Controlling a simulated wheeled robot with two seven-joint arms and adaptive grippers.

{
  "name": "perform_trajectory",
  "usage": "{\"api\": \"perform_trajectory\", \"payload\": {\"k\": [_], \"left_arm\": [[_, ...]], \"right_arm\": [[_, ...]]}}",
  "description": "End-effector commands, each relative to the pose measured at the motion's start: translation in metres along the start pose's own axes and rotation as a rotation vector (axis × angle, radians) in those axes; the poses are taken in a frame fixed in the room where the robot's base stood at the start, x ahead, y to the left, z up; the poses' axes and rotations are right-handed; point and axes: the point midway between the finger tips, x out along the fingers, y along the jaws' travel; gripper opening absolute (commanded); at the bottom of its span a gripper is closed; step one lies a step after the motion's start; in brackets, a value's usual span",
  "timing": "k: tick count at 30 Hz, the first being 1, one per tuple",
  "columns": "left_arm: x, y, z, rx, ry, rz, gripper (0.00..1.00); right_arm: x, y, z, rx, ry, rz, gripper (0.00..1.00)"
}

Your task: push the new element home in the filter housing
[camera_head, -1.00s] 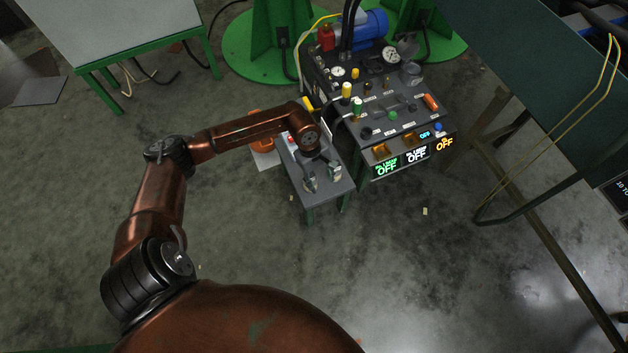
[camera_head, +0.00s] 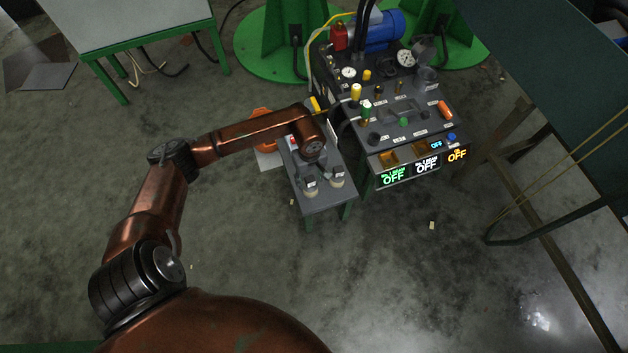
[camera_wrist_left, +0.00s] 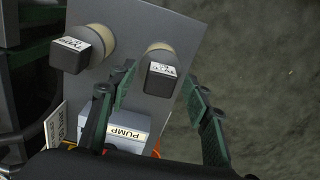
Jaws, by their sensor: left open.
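Two tan round pieces with dark square, white-labelled blocks on top stand on a small grey table (camera_head: 323,203). The left piece (camera_head: 311,183) and right piece (camera_head: 336,180) show beyond my wrist in the head view. They also show in the left wrist view, as a left block (camera_wrist_left: 75,50) and a right block (camera_wrist_left: 162,74). My left gripper (camera_wrist_left: 158,92) is open, its green-padded fingers spread to either side, with the right block in line with the gap. I cannot tell whether they touch. I cannot tell which part is the new element or the filter housing. My right gripper is out of view.
A grey box labelled PUMP (camera_wrist_left: 115,130) lies near the left finger. The control panel (camera_head: 405,125), with knobs and lit OFF displays, stands right of the small table. An orange item (camera_head: 263,143) is on its left. The floor in front is clear.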

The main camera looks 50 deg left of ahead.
Motion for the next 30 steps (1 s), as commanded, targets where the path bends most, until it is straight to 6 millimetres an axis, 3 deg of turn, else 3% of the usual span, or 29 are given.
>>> {"api": "perform_trajectory", "payload": {"k": [9, 27, 30], "left_arm": [[0.0013, 0.0003, -0.0003, 0.0, 0.001, 0.002, 0.44], [0.0017, 0.0001, -0.0001, 0.0, 0.0, 0.001, 0.02], [0.0017, 0.0001, -0.0001, 0.0, 0.0, 0.001, 0.0]], "right_arm": [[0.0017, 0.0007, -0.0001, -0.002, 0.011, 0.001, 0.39], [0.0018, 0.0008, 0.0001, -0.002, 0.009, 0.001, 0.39], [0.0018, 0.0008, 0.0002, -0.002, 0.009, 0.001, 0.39]]}}
